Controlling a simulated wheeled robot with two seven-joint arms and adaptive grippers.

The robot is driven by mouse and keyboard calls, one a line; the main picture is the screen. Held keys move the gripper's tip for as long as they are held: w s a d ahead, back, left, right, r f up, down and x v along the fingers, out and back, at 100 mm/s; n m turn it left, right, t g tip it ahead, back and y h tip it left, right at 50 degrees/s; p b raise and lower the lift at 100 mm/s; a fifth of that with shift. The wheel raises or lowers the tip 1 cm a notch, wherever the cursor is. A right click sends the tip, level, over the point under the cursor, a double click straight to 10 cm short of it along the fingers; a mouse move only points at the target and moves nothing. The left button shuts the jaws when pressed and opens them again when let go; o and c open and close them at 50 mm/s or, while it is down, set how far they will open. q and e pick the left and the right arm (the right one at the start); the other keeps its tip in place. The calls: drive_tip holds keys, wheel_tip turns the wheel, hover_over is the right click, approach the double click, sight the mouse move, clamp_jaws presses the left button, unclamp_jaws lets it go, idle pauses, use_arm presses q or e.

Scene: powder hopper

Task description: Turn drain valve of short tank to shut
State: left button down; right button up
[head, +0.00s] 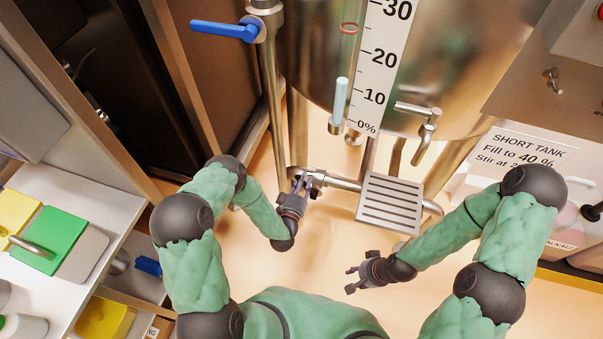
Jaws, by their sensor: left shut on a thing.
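The short tank (305,55) is a steel vessel at the top of the head view, with a printed level scale (378,70). Low under it runs a steel drain pipe (343,183) with the drain valve (318,175) at its left end. My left gripper (301,183) is shut at this valve, apparently on its handle. The fingers hide most of the handle, so its angle is hard to tell. My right gripper (350,279) is open and empty over the floor, below and right of the valve.
A slotted step plate (390,203) sits right of the valve. A blue lever (225,30) is on a vertical pipe at upper left. A steel tap (427,125) hangs right of the scale.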

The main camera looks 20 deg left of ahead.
sight(312, 191)
use_arm(q)
drive_tip(key=shift+d+r+m, duration=0.35)
drive_tip(key=shift+d+m, duration=0.45)
drive_tip(key=shift+m, duration=0.2)
drive_tip(key=shift+d+r+m, duration=0.15)
drive_tip(key=shift+d+m, duration=0.85)
drive_tip(key=shift+m, duration=0.2)
drive_tip(key=shift+s+d+m, duration=0.1)
drive_tip(key=shift+d+m, duration=0.9)
drive_tip(key=shift+m, duration=0.3)
drive_tip(key=shift+d+m, duration=0.25)
drive_tip(key=shift+m, duration=0.05)
drive_tip(key=shift+s+d, duration=0.1)
drive_tip(key=shift+s, duration=0.05)
drive_tip(key=c, duration=1.1)
unclamp_jaws()
drive_tip(key=shift+o, duration=1.1)
drive_tip(key=shift+d, duration=0.25)
drive_tip(key=shift+a, duration=0.25)
